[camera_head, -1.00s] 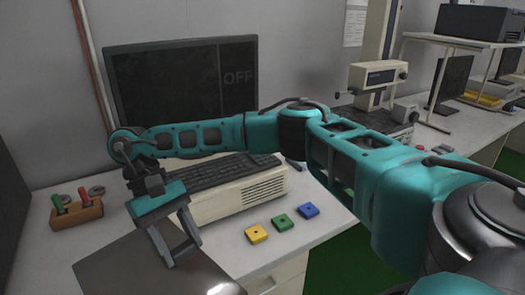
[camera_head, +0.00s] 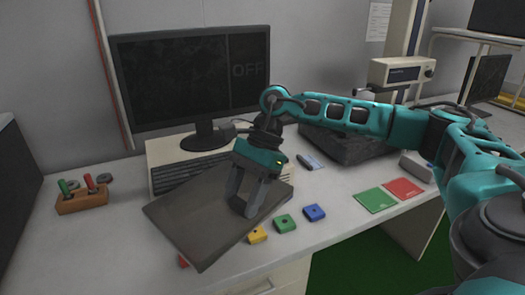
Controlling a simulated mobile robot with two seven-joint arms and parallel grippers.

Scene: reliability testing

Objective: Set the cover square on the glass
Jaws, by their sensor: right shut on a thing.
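The cover (camera_head: 195,217), as I take it, is a flat dark rectangular panel. My right gripper (camera_head: 242,207) is shut on it near its right edge. The panel is turned at an angle to the desk and hangs over the front of the keyboard and the beige case. Its gap above the desk is hard to judge. I cannot make out the glass for certain. A dark flat unit (camera_head: 348,148) stands behind my right arm, partly hidden by it. My left gripper is not in view.
Yellow (camera_head: 257,235), green (camera_head: 285,224) and blue (camera_head: 314,212) blocks lie right of the panel. A red piece (camera_head: 183,262) shows under its front edge. A monitor (camera_head: 190,78) stands behind. Green (camera_head: 377,199) and red (camera_head: 404,189) flat squares lie at right.

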